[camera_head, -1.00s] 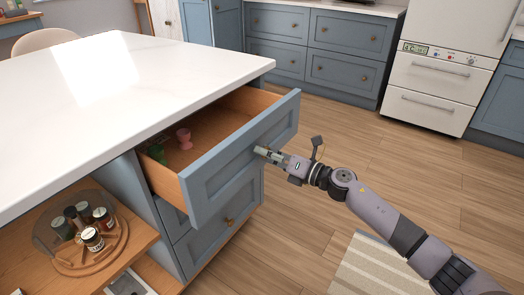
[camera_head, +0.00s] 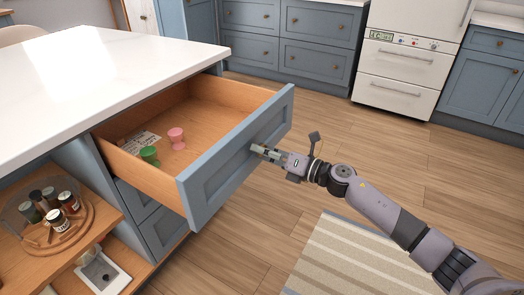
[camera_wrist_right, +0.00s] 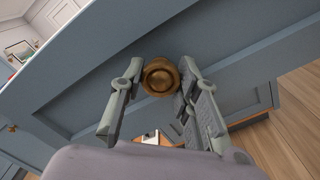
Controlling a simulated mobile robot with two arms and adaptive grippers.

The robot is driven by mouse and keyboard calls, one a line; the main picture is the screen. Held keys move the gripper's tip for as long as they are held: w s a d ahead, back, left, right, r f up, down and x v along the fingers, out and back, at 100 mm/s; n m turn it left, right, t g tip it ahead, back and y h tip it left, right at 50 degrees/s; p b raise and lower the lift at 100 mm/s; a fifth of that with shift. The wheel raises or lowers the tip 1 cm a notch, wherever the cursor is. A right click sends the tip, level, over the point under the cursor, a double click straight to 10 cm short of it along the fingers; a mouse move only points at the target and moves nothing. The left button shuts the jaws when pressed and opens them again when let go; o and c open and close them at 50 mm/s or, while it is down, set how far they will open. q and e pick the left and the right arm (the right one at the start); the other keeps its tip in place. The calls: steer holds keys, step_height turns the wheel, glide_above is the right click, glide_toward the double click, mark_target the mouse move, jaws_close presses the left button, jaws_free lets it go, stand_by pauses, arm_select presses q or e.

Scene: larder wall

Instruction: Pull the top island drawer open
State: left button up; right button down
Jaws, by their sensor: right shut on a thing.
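The top island drawer (camera_head: 232,158) stands well open, with its blue front pulled far out from the island. Inside it are a pink egg-cup-like piece (camera_head: 176,137), a green one (camera_head: 149,156) and a printed card (camera_head: 140,142). My right gripper (camera_head: 259,150) is at the middle of the drawer front. In the right wrist view its fingers lie on both sides of the round brass knob (camera_wrist_right: 160,77), shut on it. My left gripper is in neither view.
The white island top (camera_head: 100,75) is at the left. Below it, a wooden pull-out shelf (camera_head: 90,232) holds a round tray (camera_head: 62,228) with several jars. A striped rug (camera_head: 345,262) lies on the floor at the front. The wood floor beyond the drawer is clear.

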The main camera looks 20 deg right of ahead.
steer(key=c, duration=1.2)
jaws_free()
steer(key=v, duration=1.2)
